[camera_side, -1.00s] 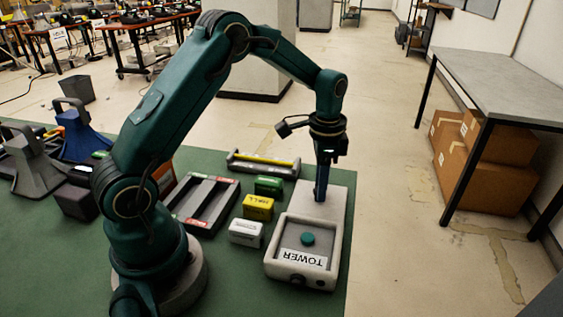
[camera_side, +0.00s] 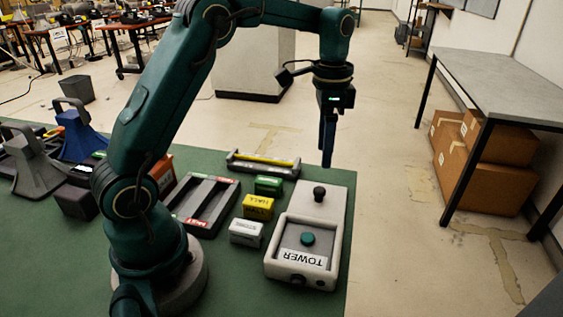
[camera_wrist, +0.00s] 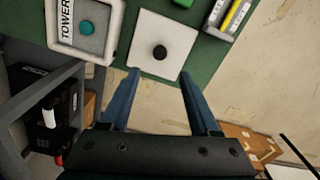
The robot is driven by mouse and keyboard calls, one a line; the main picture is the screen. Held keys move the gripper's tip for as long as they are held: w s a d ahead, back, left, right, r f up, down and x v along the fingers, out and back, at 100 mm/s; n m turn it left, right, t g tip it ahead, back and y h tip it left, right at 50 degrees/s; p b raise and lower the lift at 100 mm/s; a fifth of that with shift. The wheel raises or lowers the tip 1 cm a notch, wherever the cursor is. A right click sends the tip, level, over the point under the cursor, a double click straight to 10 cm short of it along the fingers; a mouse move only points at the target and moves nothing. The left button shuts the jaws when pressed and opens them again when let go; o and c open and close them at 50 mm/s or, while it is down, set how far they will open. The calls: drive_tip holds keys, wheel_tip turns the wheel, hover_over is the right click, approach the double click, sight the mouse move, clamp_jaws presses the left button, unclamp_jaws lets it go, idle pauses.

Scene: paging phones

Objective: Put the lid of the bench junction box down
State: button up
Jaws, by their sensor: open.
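The pale square lid (camera_side: 335,194) with a black knob (camera_side: 319,194) lies flat at the far end of the white box (camera_side: 274,262) marked TOWER. What is under the lid is hidden. My gripper (camera_side: 327,164) is above the lid and clear of the knob. In the wrist view my gripper (camera_wrist: 159,74) shows its two blue fingers apart, with nothing between them.
A green button (camera_side: 307,239) sits in the TOWER box. White (camera_side: 246,233), yellow (camera_side: 258,207) and green (camera_side: 268,186) blocks stand left of it, near a dark two-slot tray (camera_side: 203,207). The green bench's right edge is close to the box.

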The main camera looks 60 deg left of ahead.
drive_tip(key=s+d+r+n+t, duration=0.3)
drive_tip(key=s+d+r, duration=0.1)
drive_tip(key=s+r, duration=0.4)
drive_tip(key=s+d+f+n+t, duration=0.2)
drive_tip(key=s+f+n, duration=0.1)
drive_tip(key=s, duration=0.7)
drive_tip(key=shift+d+f+t, duration=0.3)
drive_tip(key=shift+f, duration=0.4)
